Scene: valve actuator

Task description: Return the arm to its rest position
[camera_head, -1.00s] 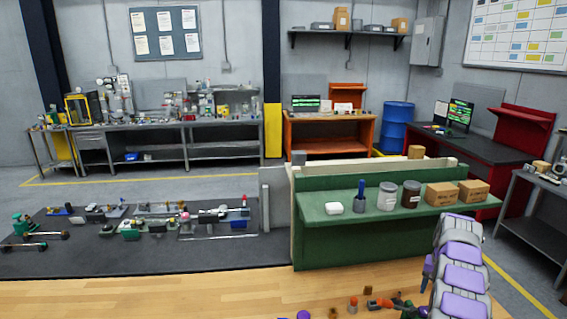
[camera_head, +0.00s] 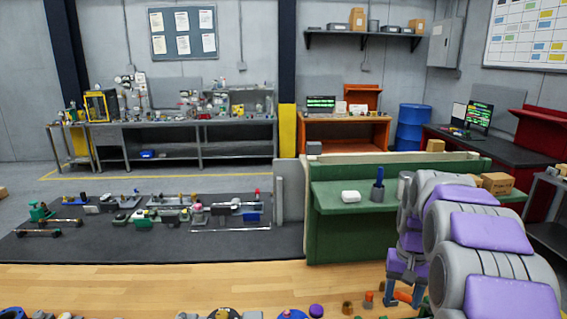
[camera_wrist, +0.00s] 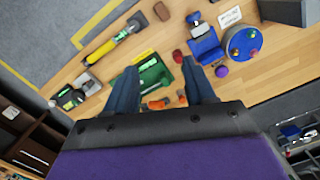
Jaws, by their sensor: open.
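My arm (camera_head: 480,235), grey with purple pads, stands bent at the right of the head view, in front of the green bench. My gripper (camera_wrist: 161,85) is open in the wrist view. Its two dark blue fingers are apart, with nothing held between them. It is above the wooden surface, with a green tray-like part (camera_wrist: 152,74) and small orange pieces (camera_wrist: 158,104) showing between and beyond the fingers. In the head view the hand is partly hidden by the arm links.
A blue round part (camera_wrist: 240,45) and a yellow cylinder (camera_wrist: 103,52) lie on the wood. A dark mat (camera_head: 110,245) with several parts lies left.

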